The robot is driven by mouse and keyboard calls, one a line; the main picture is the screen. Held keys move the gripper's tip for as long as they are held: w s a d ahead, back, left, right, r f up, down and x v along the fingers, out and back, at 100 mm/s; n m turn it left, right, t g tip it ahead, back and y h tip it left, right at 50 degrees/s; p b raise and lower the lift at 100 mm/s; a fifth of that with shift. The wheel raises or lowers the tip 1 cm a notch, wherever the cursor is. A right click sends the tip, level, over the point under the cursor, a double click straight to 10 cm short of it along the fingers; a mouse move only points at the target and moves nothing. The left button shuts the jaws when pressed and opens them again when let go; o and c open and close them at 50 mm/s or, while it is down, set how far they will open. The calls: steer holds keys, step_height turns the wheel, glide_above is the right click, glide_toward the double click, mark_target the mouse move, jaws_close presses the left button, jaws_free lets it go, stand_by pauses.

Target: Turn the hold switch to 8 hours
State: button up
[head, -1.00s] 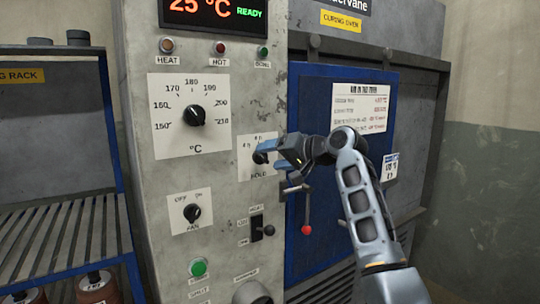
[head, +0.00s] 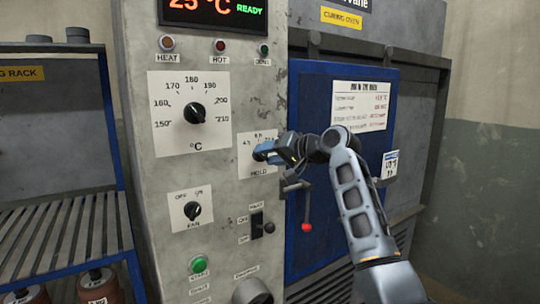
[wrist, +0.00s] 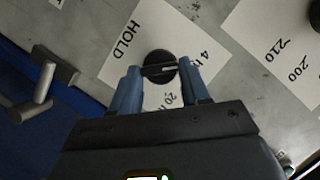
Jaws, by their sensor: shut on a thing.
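The hold switch is a round black knob on a white plate (head: 245,165) marked HOLD, on the grey control panel. In the head view my gripper (head: 264,152) covers most of the knob. The wrist view shows the knob (wrist: 158,62) between my two blue fingertips (wrist: 160,75), which are shut on its sides. A pale pointer line on the knob points right in that view, roughly toward the "4 h" mark (wrist: 207,57). Another mark, seemingly "20 h" (wrist: 169,97), shows between the fingers. The 8-hour mark is not legible there and seems hidden by a finger.
The temperature dial (head: 195,113) is above left, the fan switch (head: 192,211) below left, and a black lever switch (head: 262,229) below. A door handle with a red knob (head: 306,227) hangs close beside my gripper, on the blue oven door (head: 310,100).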

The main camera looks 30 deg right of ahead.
steer(key=shift+c, duration=0.5)
steer(key=shift+m, duration=0.3)
steer(key=shift+d+f+m+t+y+p, duration=0.15)
steer(key=shift+m+t+y, duration=0.3)
steer(key=shift+m, duration=0.65)
steer(key=shift+f+m+t+y+p, duration=0.25)
steer(key=shift+m+t+y, duration=0.15)
steer(key=shift+m, duration=0.7)
steer(key=shift+d+f+m+t+y+p, duration=0.15)
steer(key=shift+m+t+y, duration=0.25)
steer(key=shift+m, duration=0.7)
steer(key=o, duration=1.1)
steer(key=shift+a+r+y, duration=0.1)
steer(key=shift+y, duration=0.15)
steer(key=shift+c, duration=0.2)
steer(key=b+v, duration=0.1)
steer(key=v, duration=0.6)
steer(key=shift+s, duration=0.35)
